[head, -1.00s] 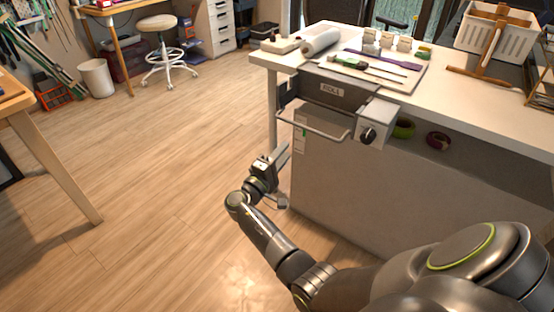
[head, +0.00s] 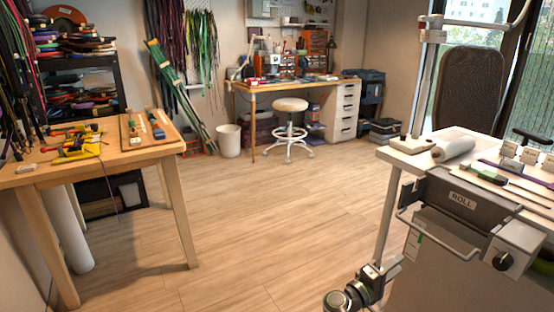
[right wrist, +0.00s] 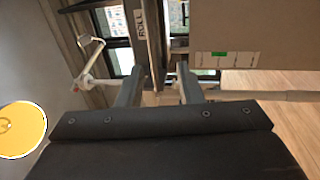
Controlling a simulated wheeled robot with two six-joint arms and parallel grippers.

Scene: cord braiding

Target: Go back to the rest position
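My right gripper (head: 384,269) is low at the bottom right of the head view, beside the front left leg of the white workbench. In the right wrist view its two fingers (right wrist: 160,82) stand apart with nothing between them. The dark unit marked ROLL (head: 462,200) on the bench front is behind them there. My left gripper is not in the head view.
The white workbench (head: 412,155) stands at the right, with a handle bar (head: 440,243) and knob jutting from its front. A wooden table (head: 110,163) is at the left. A stool (head: 291,106) and a white bin (head: 229,141) stand farther back. The wood floor (head: 290,225) between is clear.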

